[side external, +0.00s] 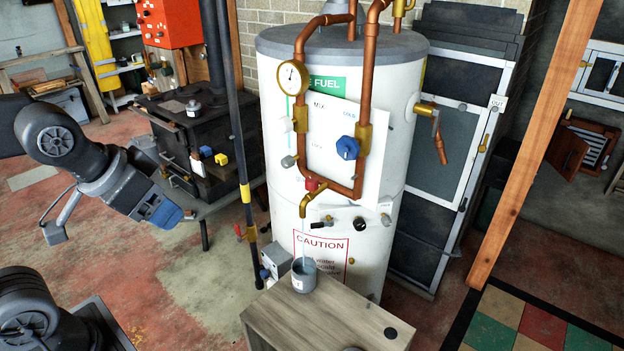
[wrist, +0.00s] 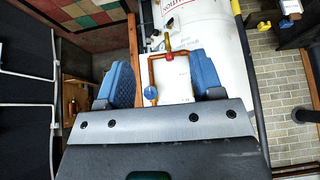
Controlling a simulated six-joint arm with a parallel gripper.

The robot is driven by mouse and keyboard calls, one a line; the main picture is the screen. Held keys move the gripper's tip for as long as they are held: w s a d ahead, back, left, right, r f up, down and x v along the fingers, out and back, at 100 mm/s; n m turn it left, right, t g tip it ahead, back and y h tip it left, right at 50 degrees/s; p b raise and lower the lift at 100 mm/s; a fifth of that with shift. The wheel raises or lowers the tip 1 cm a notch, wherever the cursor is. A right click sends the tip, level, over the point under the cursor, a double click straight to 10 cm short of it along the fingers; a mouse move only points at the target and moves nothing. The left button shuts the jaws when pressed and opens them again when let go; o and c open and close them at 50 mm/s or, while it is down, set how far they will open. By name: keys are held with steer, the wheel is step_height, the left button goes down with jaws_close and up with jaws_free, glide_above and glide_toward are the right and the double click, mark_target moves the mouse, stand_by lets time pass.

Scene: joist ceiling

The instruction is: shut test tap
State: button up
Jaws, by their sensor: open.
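The brass test tap (side external: 314,198) sticks out low on the front of the white tank (side external: 340,225), with a red handle (side external: 312,184) on top. A thin pale stream (side external: 303,240) runs from its spout into a grey cup (side external: 304,275) below. In the wrist view the red handle (wrist: 168,56) shows between my fingers' lines, beyond them. My gripper (side external: 172,216), with blue fingers, is open and empty, left of the tank and well apart from the tap. In the wrist view my gripper (wrist: 164,78) has its fingers wide apart.
A blue knob (side external: 347,148) and a dial gauge (side external: 292,77) sit on the copper pipes above the tap. A dark upright pipe (side external: 232,110) stands between my gripper and the tank. The cup stands on a wooden cabinet (side external: 325,318). A black stove (side external: 200,135) is behind.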

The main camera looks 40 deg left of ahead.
steer(key=w+a+t+y, duration=0.25)
steer(key=w+a, duration=0.25)
steer(key=w, duration=0.6)
steer(key=m+t+h, duration=0.3)
steer(key=t, duration=0.1)
glide_toward(310, 179)
steer(key=s+a+r, duration=0.4)
steer(key=a+r, duration=0.2)
steer(key=a, duration=0.1)
steer(key=w+d+f+h, duration=0.1)
steer(key=w+d+f, duration=0.1)
steer(key=w+f, duration=0.1)
steer(key=w+d+f+m+h, duration=0.1)
steer(key=w+d+f+h, duration=0.1)
steer(key=w+d+f, duration=0.1)
steer(key=w+d+f+m+h, duration=0.1)
steer(key=w+d+f+h, duration=0.1)
steer(key=w+f, duration=0.3)
steer(key=shift+w+d+h, duration=0.25)
steer(key=shift+w, duration=0.8)
steer(key=shift+c, duration=0.4)
steer(key=c, duration=0.8)
steer(key=shift+r+m+g+h, duration=0.1)
steer(key=shift+m+g+h, duration=1.55)
steer(key=shift+m+h, duration=0.6)
steer(key=shift+c, duration=0.2)
